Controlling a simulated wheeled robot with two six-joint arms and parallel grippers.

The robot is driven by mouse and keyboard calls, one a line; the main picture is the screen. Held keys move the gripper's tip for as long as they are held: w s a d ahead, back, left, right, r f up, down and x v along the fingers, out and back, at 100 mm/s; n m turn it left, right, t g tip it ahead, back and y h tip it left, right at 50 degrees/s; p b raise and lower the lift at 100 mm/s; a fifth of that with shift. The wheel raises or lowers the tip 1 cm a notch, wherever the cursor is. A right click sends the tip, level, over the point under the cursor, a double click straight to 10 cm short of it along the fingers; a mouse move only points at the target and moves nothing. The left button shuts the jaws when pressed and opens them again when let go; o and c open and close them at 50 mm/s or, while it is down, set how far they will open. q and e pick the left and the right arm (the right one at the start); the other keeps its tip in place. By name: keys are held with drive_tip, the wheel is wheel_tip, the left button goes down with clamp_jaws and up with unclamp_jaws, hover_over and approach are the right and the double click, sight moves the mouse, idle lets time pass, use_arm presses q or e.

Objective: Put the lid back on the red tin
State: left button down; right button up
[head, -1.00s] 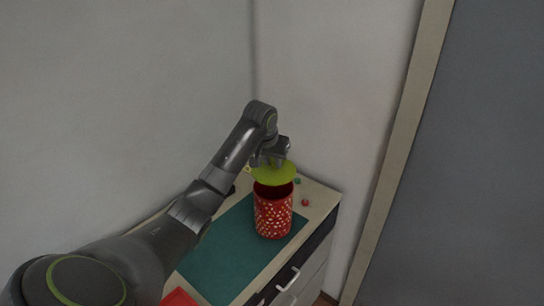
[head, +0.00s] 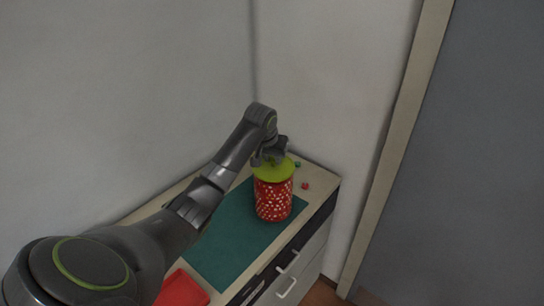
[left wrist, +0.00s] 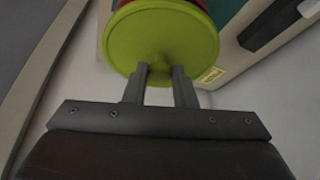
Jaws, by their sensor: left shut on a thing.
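The red tin (head: 273,202) with a white pattern stands upright on the dark green mat (head: 226,243). The yellow-green lid (head: 274,174) sits level over the tin's mouth with no clear gap in the head view. My left gripper (head: 271,161) is above the lid and shut on it. Whether the lid is fully seated cannot be told. My right gripper is not in view.
The mat lies on a light-topped cabinet (head: 321,181) with drawers and handles at its front. A small red piece (head: 305,185) and a small green piece (head: 298,164) lie right of the tin. A red flat thing (head: 182,289) lies at the near end. Walls close in behind.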

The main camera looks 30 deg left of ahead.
use_arm(q)
drive_tip(key=shift+f, duration=0.15)
idle(2.1)
drive_tip(key=c, duration=1.1)
unclamp_jaws()
drive_tip(key=shift+o, duration=0.2)
drive_tip(key=o, duration=0.4)
drive_tip(key=shift+r, duration=3.5)
